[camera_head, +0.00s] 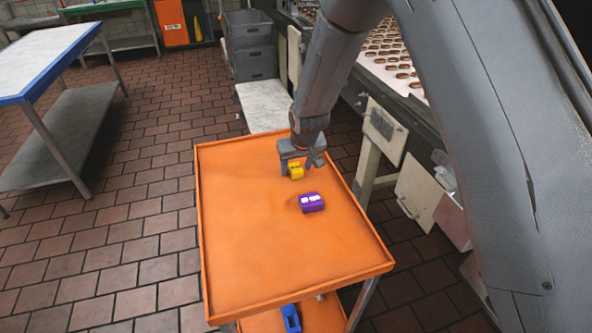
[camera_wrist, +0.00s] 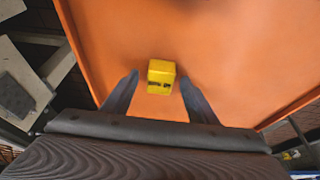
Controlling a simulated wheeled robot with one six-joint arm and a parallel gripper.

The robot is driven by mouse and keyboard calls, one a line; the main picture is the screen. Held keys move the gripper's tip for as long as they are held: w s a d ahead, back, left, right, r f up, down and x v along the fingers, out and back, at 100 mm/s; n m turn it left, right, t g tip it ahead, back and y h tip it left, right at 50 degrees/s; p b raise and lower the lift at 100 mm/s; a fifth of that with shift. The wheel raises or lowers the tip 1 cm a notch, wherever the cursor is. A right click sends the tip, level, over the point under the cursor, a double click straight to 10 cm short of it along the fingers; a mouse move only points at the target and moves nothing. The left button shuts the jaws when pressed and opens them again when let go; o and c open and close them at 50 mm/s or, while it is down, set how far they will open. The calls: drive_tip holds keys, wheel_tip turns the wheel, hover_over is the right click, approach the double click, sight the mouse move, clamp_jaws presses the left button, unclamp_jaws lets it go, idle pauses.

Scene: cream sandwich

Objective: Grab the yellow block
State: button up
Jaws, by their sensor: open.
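The yellow block (camera_head: 296,171) sits on the orange cart top, right by my gripper (camera_head: 300,168) in the head view. In the wrist view the yellow block (camera_wrist: 161,77) lies between the two finger lines, near the fingertip level, with orange surface showing on both sides of it. My gripper (camera_wrist: 158,80) is open, its fingers apart on the left and right of the block. I cannot tell how far above the surface the fingertips are. In the head view, my gripper partly hides the block's far side.
The orange cart (camera_head: 235,255) has a raised rim. A purple block (camera_head: 311,202) lies on it nearer the camera. A blue item (camera_head: 290,318) is on the lower shelf. A conveyor with several cream sandwiches (camera_head: 388,50) runs at the right. The cart's left half is clear.

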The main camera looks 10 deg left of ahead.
drive_tip(key=shift+c, duration=0.3)
drive_tip(key=c, duration=1.1)
drive_tip(key=shift+r, duration=0.1)
